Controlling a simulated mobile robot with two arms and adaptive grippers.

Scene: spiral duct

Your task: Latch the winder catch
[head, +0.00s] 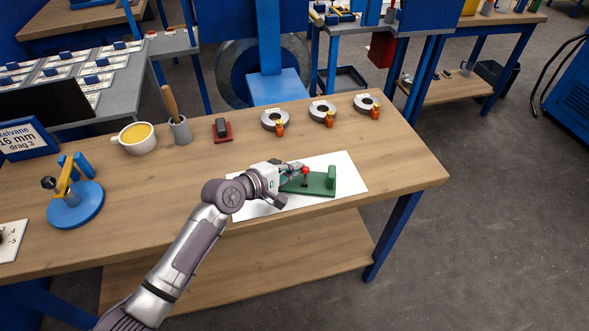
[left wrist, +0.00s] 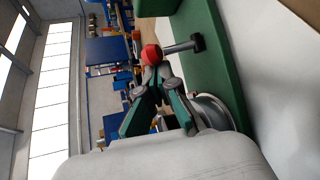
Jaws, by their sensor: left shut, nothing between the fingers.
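The winder catch is a green block (head: 325,184) with an upright end, lying on a white sheet (head: 349,170) on the workbench. A lever with a red knob (head: 305,171) stands on it. In the left wrist view the red knob (left wrist: 151,54) sits at the tips of my fingers, on a grey rod that joins the green body (left wrist: 212,60). My left gripper (head: 298,168) is shut with nothing between its fingers, its tips close against or touching the knob; I cannot tell which. It also shows in the left wrist view (left wrist: 155,75). My right gripper is not in view.
Along the back of the workbench (head: 400,165) stand several grey rings with orange parts (head: 322,113), a red-based block (head: 222,130), a cup with a wooden handle (head: 180,130) and a yellow-filled bowl (head: 134,138). A blue-based device (head: 76,205) stands left. The bench right of the sheet is clear.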

